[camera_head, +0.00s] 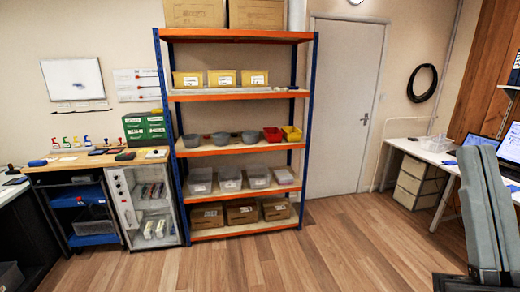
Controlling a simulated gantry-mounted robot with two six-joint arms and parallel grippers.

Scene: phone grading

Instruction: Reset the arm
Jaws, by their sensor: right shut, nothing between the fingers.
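My right gripper (478,155) stands at the lower right of the head view. Its grey fingers point up and lie close together, shut, with nothing seen between them. Its dark base (475,283) is cut off by the bottom edge. It shows in front of the right-hand desk and hides part of it. It holds no object. My left gripper is not in view.
A blue and orange shelf rack (240,95) with bins and boxes stands in the middle. A workbench (85,161) and a white cabinet (117,185) are to its left. A door (345,110) and a desk (425,153) with laptops are right. The wooden floor (320,250) is clear.

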